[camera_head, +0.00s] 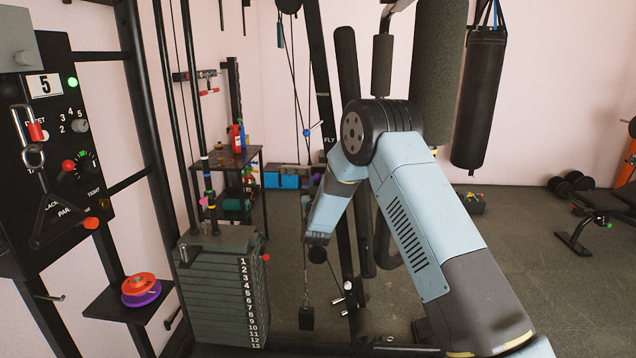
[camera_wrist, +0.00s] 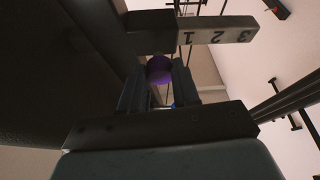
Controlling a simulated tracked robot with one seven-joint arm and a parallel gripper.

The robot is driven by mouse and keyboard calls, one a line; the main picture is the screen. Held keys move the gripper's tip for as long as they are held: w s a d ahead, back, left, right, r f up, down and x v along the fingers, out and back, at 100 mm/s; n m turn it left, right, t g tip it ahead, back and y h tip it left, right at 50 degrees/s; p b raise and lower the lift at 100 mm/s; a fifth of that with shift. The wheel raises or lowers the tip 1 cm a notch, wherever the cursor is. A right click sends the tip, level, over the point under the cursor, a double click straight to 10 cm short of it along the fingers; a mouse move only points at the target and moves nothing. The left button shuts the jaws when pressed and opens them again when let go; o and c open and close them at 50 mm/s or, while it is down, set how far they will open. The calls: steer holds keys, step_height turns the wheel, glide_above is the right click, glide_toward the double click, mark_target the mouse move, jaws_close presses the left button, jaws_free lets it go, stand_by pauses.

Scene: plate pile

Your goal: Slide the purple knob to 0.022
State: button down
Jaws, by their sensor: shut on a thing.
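In the wrist view, the purple knob (camera_wrist: 159,70) sits between the two dark fingers of my gripper (camera_wrist: 159,82), close under a dark bar. My gripper is shut on the knob. In the head view, my arm reaches down past the middle, and I cannot make out the knob or the fingers there.
A numbered weight stack (camera_head: 222,290) stands left of my arm. A black control panel (camera_head: 45,130) and a small shelf with orange and purple discs (camera_head: 141,289) are at the left. A punching bag (camera_head: 479,100) hangs at the right. The floor (camera_head: 530,280) at the right is largely clear.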

steer(key=shift+s+a+f, duration=0.1)
steer(key=shift+s, duration=0.25)
steer(key=c, duration=0.8)
jaws_free()
steer(key=v, duration=1.3)
steer(key=shift+s+f, duration=0.15)
steer(key=shift+s, duration=0.25)
